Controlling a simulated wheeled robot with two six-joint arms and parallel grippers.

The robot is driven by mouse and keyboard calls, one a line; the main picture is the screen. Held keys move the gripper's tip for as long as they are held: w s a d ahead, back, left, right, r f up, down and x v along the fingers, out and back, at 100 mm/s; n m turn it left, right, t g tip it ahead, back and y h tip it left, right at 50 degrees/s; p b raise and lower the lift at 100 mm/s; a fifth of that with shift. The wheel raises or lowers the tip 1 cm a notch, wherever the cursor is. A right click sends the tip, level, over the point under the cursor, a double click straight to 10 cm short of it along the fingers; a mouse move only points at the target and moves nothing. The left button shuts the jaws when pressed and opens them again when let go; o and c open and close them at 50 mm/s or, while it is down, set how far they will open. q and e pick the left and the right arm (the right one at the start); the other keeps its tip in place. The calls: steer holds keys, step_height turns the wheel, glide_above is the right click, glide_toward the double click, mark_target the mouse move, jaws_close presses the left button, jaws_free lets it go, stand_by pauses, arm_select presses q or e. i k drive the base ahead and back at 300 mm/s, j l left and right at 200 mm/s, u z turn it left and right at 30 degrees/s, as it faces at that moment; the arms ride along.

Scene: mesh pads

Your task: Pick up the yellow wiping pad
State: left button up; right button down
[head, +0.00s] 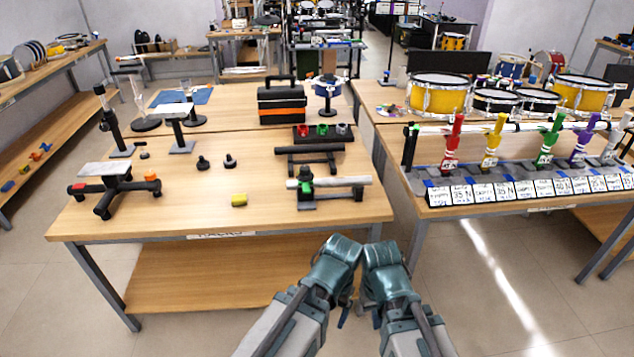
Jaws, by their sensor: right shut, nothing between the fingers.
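My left gripper (342,248) and my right gripper (382,252) are side by side, low in front of the gap between the two tables. Both are to the right of the pad and nearer to me, well apart from it. The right gripper is shut and empty. The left gripper's fingers cannot be made out.
An orange-black toolbox (282,103) sits farther back. The table around the pad is clear.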

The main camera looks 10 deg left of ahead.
mark_target(240, 199)
steer(key=i+j, duration=0.15)
steer(key=j, duration=0.2)
steer(key=i+j, duration=0.1)
steer(key=j, duration=0.25)
steer(key=i+j, duration=0.15)
steer(key=j, duration=0.2)
steer(key=i+j, duration=0.1)
steer(key=j, duration=0.25)
steer(key=i+j, duration=0.15)
steer(key=j, duration=0.2)
steer(key=i+j, duration=0.15)
steer(key=j, duration=0.2)
steer(key=i+j, duration=0.1)
steer(key=j, duration=0.25)
steer(key=z, duration=0.05)
